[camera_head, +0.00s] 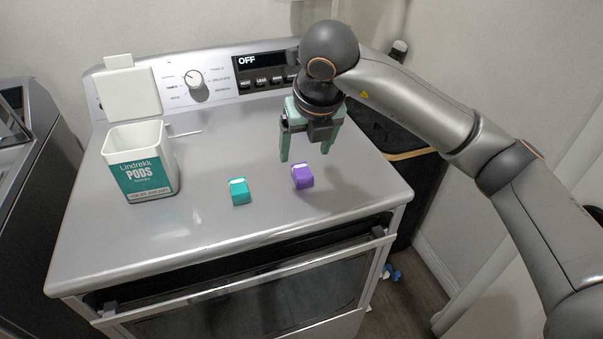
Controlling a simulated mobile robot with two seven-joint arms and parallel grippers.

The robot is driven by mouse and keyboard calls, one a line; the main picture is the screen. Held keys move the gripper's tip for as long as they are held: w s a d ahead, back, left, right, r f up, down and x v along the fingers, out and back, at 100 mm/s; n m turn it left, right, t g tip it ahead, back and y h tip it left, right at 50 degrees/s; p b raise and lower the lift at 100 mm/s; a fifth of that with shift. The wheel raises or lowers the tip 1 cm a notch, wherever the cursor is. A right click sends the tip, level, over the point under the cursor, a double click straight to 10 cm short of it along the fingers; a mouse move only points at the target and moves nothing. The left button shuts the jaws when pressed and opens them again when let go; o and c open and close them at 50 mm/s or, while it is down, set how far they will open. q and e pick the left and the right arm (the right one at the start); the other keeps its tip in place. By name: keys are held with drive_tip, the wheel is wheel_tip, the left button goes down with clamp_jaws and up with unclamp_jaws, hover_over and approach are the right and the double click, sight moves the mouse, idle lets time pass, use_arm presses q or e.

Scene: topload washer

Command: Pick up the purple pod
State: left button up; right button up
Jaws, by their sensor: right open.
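The purple pod (302,176) is a small purple block with a pale top patch. It rests on the machine's silver top, right of the middle and near the front edge. My right gripper (304,155) points down over the silver top, its two green fingers apart and empty. In the picture its fingertips are just above the pod, one on each side of it. No contact shows, and I cannot tell the exact height gap. My left gripper is not in view.
A teal pod (239,191) sits left of the purple one. A white pods box (140,160) with its lid raised stands at the left on the silver top (215,225). The control panel (222,80) runs along the back. The right wall is close to my arm.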

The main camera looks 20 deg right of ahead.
sight(302, 170)
drive_tip(key=x, duration=0.8)
drive_tip(key=shift+w+d+f+p, duration=0.15)
drive_tip(key=shift+d+f+p, duration=0.1)
drive_tip(key=shift+p, duration=0.1)
clamp_jaws()
